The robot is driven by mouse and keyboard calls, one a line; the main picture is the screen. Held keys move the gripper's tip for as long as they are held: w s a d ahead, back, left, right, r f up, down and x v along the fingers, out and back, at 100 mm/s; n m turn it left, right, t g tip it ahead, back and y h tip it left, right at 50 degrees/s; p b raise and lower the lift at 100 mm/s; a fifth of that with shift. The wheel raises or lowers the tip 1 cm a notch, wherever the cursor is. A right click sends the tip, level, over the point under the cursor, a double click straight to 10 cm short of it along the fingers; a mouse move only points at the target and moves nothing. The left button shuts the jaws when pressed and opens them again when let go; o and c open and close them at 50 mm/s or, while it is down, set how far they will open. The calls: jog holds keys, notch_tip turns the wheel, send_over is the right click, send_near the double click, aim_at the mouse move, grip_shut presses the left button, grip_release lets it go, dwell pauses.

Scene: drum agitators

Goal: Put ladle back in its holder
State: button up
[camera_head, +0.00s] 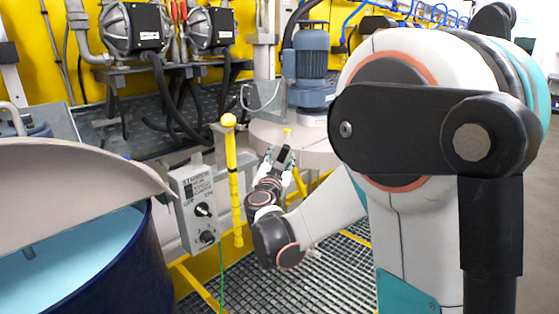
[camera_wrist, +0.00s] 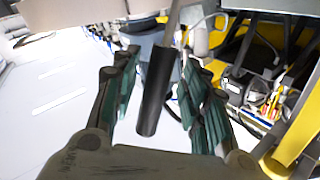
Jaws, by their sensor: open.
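In the wrist view, a black cylindrical grip (camera_wrist: 155,95) with a thin grey rod (camera_wrist: 174,18) running up from it lies between my fingers. It looks like the ladle's handle, but no ladle bowl is visible. My gripper (camera_wrist: 161,64) is open, with one green-padded finger on each side of the grip; contact cannot be told. In the head view my gripper (camera_head: 279,158) is beyond the yellow upright bar, near the pale round drum lid, and a dark piece shows at its fingers. I cannot identify the holder with certainty.
A yellow bar (camera_head: 234,185) stands beside a grey control box (camera_head: 197,208). A blue drum (camera_head: 120,270) with a raised lid (camera_head: 70,175) is at the left. A blue motor (camera_head: 311,70) stands on the pale drum lid (camera_head: 318,146) behind my gripper. Grating (camera_head: 245,285) covers the floor.

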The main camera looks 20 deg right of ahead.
jog(key=shift+s, duration=0.1)
jog(key=r+v, duration=0.1)
jog(key=v, duration=1.1)
jog(key=s+a+r+n+t+y, duration=0.2)
jog(key=a+r+n+t+y, duration=0.1)
jog(key=a+r+n+y, duration=0.55)
jog(key=s+a+f+n+g+y, duration=0.2)
jog(key=s+a+f+n+y, duration=0.1)
jog(key=s+a+f+y, duration=0.15)
jog(key=s+d+f+g+h, duration=0.1)
jog(key=s+d+f+g, duration=0.2)
jog(key=s+f, duration=0.4)
jog(key=s+d+f+g+h, duration=0.1)
jog(key=s+d+f+g, duration=0.2)
jog(key=s+f+g, duration=0.3)
jog(key=s, duration=0.5)
jog(key=shift+s+f+g, duration=0.2)
jog(key=shift+f+g, duration=0.1)
jog(key=shift+f, duration=0.1)
